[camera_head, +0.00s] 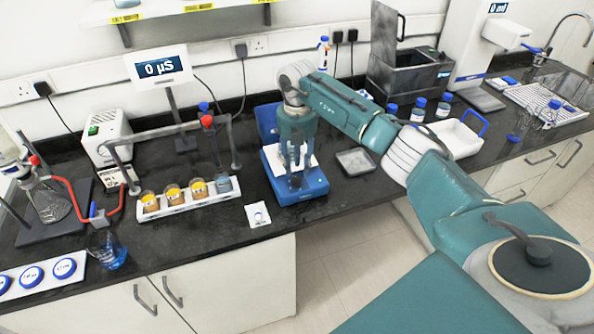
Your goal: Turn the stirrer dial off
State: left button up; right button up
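The stirrer (313,189) is a blue box with a white top, standing near the front edge of the dark bench. My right arm reaches in from the right, and its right gripper (295,182) points down over the stirrer's front. The dial cannot be made out; the gripper covers part of the stirrer's front. My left gripper is not in view.
A white rack (187,204) with several orange-filled beakers stands left of the stirrer. A small white card (257,214) lies at the bench edge. A grey square tray (355,162) lies to the right. A glass with blue liquid (108,252) stands at the left front.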

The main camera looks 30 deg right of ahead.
aim_at(297, 177)
jog(key=shift+f+p, duration=0.5)
jog(key=shift+f, duration=1.6)
grip_shut()
